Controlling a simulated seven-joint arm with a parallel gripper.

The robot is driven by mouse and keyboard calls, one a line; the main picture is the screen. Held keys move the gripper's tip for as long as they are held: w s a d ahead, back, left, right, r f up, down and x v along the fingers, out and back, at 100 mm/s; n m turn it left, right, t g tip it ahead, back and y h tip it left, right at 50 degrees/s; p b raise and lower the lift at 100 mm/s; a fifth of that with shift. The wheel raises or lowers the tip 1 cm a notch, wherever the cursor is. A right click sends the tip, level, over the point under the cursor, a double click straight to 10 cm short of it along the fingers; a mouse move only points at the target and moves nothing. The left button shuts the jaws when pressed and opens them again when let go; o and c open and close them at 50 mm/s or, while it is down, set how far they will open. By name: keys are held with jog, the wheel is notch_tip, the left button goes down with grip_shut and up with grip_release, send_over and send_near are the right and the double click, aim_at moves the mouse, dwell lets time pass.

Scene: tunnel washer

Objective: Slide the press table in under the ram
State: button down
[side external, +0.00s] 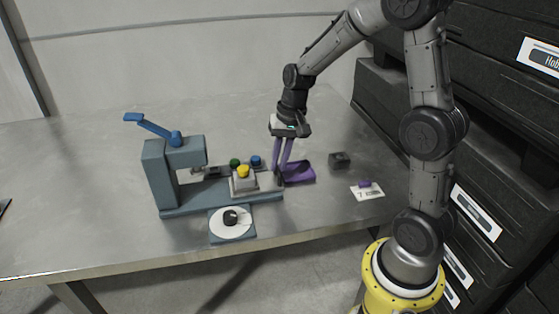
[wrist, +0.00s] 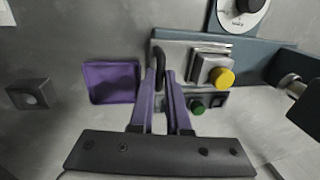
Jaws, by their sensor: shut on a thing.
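The press (side external: 158,175) is a blue-grey frame with a blue lever (side external: 150,126) on top and a long base (side external: 190,211). The press table (wrist: 180,48) is a light grey plate at the base's right end, out to the right of the frame in the side view. It carries a grey block with a yellow knob (wrist: 222,77). My gripper (side external: 280,178) is at the table's outer end. In the wrist view its purple fingers (wrist: 162,75) are shut on the dark upright handle (wrist: 160,62). The ram's underside is not clearly visible.
A purple tray (side external: 300,172) lies close beside my fingers. A white dial (side external: 231,228) with a black knob sits in front. A dark block (side external: 340,161) and a card (side external: 367,193) lie right.

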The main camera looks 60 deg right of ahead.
aim_at(235, 177)
jog(key=w+a, duration=0.8)
jog(key=shift+w+a+r, duration=0.1)
jog(key=shift+w, duration=0.05)
jog(key=c, duration=0.9)
grip_release()
jog(key=r, duration=0.4)
jog(key=s+d+r, duration=0.1)
jog(key=r, duration=0.4)
jog(key=s+d+r, duration=0.1)
jog(key=r, duration=0.3)
jog(key=shift+r, duration=0.2)
